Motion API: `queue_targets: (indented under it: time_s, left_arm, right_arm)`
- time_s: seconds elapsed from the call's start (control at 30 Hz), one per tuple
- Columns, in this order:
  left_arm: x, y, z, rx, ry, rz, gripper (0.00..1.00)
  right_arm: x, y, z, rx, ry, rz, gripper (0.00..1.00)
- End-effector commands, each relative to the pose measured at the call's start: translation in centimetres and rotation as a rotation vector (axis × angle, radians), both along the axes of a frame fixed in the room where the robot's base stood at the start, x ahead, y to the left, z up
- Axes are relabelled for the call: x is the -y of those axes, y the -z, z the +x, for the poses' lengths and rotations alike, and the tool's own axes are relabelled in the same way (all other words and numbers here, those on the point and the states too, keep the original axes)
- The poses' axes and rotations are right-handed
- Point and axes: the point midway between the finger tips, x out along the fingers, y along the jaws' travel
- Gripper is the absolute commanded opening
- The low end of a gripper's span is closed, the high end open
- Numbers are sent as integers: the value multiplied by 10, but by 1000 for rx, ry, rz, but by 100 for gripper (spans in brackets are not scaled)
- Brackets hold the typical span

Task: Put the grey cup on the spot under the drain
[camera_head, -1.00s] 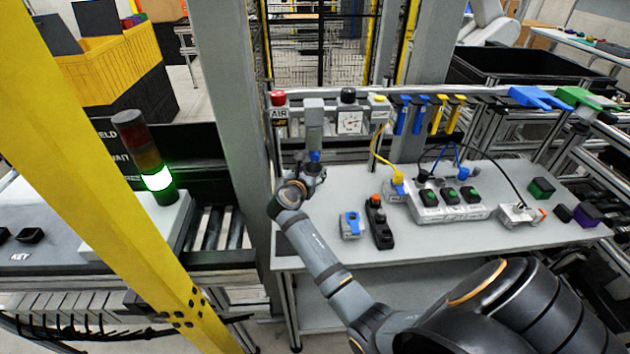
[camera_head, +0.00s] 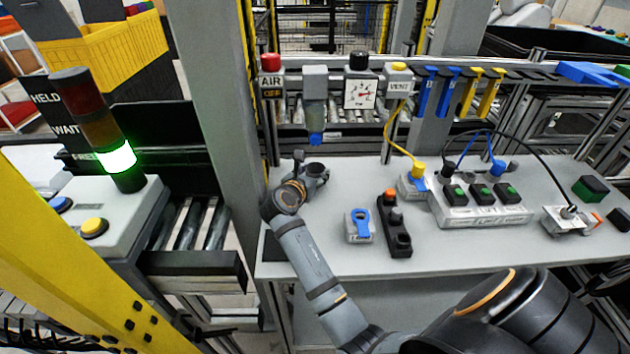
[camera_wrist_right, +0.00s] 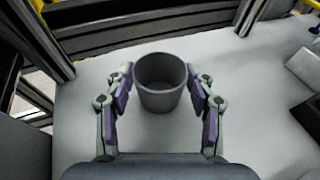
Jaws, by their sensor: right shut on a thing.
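The grey cup (camera_wrist_right: 160,88) is upright between the two fingers of my right gripper (camera_wrist_right: 160,96), which is shut on it. In the head view the cup (camera_head: 316,169) shows small and dark-mouthed at the end of my right arm, at the back left of the grey table (camera_head: 340,258). The blue-tipped drain (camera_head: 316,138) hangs below a grey filter unit (camera_head: 315,97), above the cup in the picture. I cannot tell whether the cup touches the table or is straight under the drain. No marked spot shows clearly. My left gripper is not in view.
A grey post (camera_head: 215,100) stands just left of the cup. Right of my right arm are a box with a blue tag (camera_head: 360,225), a black switch box (camera_head: 394,225) and a cabled block with green-topped switches (camera_head: 480,205). The rail with the gauge (camera_head: 360,93) runs behind.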

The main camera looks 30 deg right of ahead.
Motion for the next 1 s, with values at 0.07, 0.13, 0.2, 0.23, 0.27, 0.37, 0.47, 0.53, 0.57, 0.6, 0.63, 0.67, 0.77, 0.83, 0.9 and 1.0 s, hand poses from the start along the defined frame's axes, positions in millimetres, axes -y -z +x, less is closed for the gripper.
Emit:
queue_targets:
  time_s: [0.07, 0.13, 0.2, 0.23, 0.27, 0.37, 0.47, 0.53, 0.57, 0.6, 0.63, 0.67, 0.77, 0.83, 0.9, 1.0]
  left_arm:
    - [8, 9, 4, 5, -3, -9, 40]
    - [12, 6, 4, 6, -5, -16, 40]
    - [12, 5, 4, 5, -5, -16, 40]
    - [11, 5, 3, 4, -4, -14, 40]
    - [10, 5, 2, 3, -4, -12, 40]
    - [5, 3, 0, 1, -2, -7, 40]
    - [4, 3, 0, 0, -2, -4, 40]
    - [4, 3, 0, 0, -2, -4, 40]
    - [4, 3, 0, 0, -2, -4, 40]
    - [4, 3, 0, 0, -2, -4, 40]
    - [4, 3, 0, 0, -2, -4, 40]
    - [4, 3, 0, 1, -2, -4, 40]
    - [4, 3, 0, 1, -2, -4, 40]
    - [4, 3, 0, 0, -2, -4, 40]
    - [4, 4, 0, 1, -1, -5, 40]
    - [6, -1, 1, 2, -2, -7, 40]
  right_arm:
    - [-2, 5, -1, 1, 1, 0, 26]
    - [-2, 3, -2, -1, 2, 0, 26]
    - [-1, 2, -2, -1, 2, 0, 26]
    - [-1, 2, -2, -1, 2, 0, 26]
    - [-1, 2, -1, -1, 2, 0, 26]
    - [-1, 3, -1, 0, 2, 0, 26]
    - [-1, 5, -1, 0, 1, 0, 62]
    - [-1, 5, -1, 0, 1, 0, 71]
    - [-1, 5, -1, 0, 1, 0, 76]
    - [-1, 5, -1, 0, 1, 0, 78]
    - [-1, 5, -1, 0, 1, 0, 78]
    - [-1, 5, -1, 0, 1, -1, 78]
    - [-1, 5, -1, 0, 1, -1, 78]
    - [-1, 5, -1, 0, 1, -1, 78]
    - [-1, 4, -1, 1, 1, 0, 78]
    - [0, -3, -1, 0, 1, 0, 78]
